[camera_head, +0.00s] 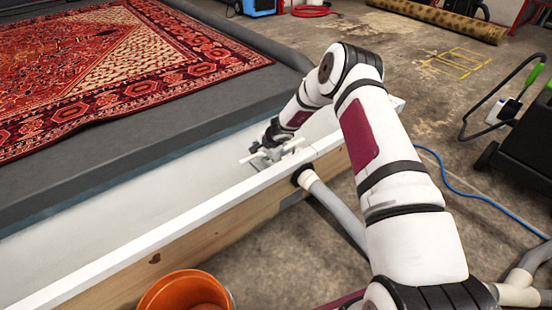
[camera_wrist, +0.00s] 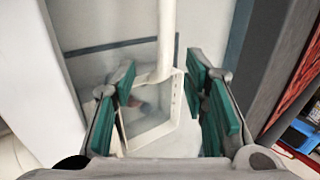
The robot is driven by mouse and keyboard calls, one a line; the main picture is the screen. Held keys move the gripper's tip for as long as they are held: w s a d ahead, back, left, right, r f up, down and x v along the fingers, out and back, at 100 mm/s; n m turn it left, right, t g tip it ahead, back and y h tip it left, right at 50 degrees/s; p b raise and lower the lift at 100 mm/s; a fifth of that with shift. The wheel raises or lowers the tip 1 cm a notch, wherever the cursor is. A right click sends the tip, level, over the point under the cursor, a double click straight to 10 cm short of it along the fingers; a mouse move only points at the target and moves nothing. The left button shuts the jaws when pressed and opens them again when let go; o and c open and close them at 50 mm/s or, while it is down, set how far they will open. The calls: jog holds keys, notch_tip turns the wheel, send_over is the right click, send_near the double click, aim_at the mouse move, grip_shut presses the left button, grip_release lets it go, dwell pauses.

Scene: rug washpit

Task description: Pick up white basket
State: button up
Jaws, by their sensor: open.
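The basket is small and largely hidden there by the gripper.
A white pipe (camera_wrist: 165,38) runs up to the basket. The trough's white-topped wooden wall (camera_head: 165,247) stands on the near side. A patterned red rug (camera_head: 110,60) lies on the grey platform behind. An orange bucket (camera_head: 180,290) and a grey hose (camera_head: 335,210) are on the near floor.

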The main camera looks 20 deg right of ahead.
aim_at(255, 156)
jog(key=shift+w+a+f+p, duration=0.3)
jog(key=shift+w+f+p, duration=0.05)
jog(key=shift+p+x, duration=0.3)
jog(key=shift+x, duration=1.9)
jog(key=shift+w+a+r, duration=0.1)
jog(key=shift+c, duration=0.5)
grip_shut()
